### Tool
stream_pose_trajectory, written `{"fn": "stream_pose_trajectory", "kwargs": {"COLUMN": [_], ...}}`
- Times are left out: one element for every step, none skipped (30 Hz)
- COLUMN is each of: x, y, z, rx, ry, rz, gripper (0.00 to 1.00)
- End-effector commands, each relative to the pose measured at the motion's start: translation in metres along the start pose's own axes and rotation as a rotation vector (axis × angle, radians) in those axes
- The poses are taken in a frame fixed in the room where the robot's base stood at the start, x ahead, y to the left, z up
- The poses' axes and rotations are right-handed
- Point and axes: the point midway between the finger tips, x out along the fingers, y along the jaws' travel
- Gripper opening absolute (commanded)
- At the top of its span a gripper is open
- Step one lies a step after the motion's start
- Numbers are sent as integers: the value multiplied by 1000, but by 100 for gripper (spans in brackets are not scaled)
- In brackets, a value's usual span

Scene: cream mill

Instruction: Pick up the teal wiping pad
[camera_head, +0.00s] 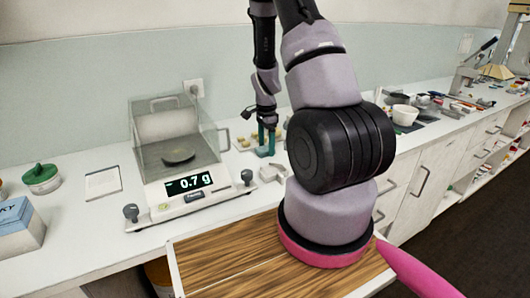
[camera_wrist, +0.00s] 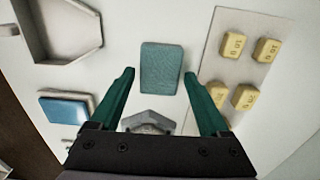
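The teal wiping pad (camera_wrist: 161,69) is a small rounded rectangle lying flat on the white counter, seen in the wrist view. My gripper (camera_wrist: 158,78) is open, its two green fingers reaching forward on either side of the pad with clear gaps. The fingers appear apart from the pad; the height above it is hard to tell. In the head view my gripper (camera_head: 267,142) points down over the counter to the right of the balance. The pad cannot be made out there.
A balance (camera_head: 185,185) reading 0.7 g stands left of my gripper. A plate with several yellow weights (camera_wrist: 226,95) lies right of the pad. A grey angular tray (camera_wrist: 66,50) and a blue-topped block (camera_wrist: 65,107) lie left. A grey metal piece (camera_wrist: 150,120) lies just below the pad.

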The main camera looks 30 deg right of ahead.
Motion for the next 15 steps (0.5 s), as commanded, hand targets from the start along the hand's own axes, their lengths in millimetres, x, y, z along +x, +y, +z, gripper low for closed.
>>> {"fn": "stream_pose_trajectory", "kwargs": {"x": [0,0,0,0,0,0,0,0,0,0,0,-2,-3,-6,-10], "y": [0,0,0,0,0,0,0,0,0,0,0,0,0,0,-1], "z": [0,0,0,0,0,0,0,0,0,0,0,0,0,0,0], "rx": [0,0,0,0,0,0,0,0,0,0,0,-1,-1,-1,-1], "ry": [0,0,0,0,0,0,0,0,0,0,0,0,0,0,0], "rz": [0,0,0,0,0,0,0,0,0,0,0,0,-1,-1,-2], "gripper": [55,44,29,17,10,1,1,1,1,1,1,1,1,1,1]}}
